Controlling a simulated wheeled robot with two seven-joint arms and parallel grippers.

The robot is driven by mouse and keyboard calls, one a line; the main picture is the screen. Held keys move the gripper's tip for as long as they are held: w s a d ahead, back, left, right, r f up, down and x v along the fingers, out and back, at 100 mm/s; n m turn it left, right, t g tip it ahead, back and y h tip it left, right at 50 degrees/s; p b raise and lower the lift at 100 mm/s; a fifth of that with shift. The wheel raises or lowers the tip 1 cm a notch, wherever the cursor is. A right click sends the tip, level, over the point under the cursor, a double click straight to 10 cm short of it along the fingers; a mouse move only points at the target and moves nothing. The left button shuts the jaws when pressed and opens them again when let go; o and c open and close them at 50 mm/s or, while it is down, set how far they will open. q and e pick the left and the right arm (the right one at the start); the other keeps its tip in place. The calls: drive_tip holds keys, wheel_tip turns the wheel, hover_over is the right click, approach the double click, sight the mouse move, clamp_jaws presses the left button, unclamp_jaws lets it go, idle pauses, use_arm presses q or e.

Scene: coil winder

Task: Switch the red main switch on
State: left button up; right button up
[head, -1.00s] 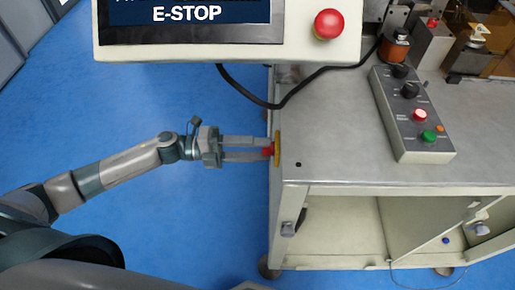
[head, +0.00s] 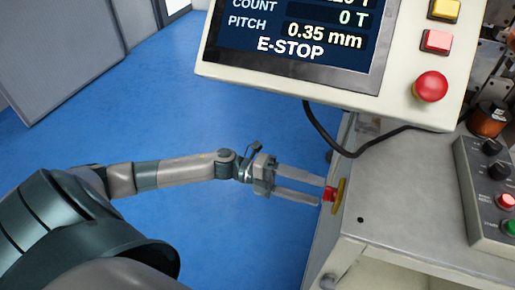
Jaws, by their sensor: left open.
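The red main switch (head: 329,194) sits on a yellow plate (head: 339,196) on the left side face of the grey machine table. My left gripper (head: 318,191) reaches in from the left with its two fingers pointing right at the switch. The fingers are open, with their tips at the red handle, one on its upper side and one on its lower side. I cannot tell whether they touch it. The display (head: 300,25) above reads "E-STOP", 0 T and 0.35 mm. My right gripper is not in view.
The control panel with a red mushroom button (head: 430,86) overhangs above the switch. A black cable (head: 335,147) hangs from it to the table (head: 400,200). A button box (head: 478,190) stands at the right. Blue floor (head: 210,120) is clear around my arm.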

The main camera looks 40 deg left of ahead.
use_arm(q)
drive_tip(key=b+v, duration=0.3)
drive_tip(key=v, duration=1.2)
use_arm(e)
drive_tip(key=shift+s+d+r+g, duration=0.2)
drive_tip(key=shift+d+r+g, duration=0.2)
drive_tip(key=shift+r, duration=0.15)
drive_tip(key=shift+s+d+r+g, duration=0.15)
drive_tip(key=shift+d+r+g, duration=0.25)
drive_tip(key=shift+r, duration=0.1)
use_arm(q)
drive_tip(key=shift+d, duration=0.1)
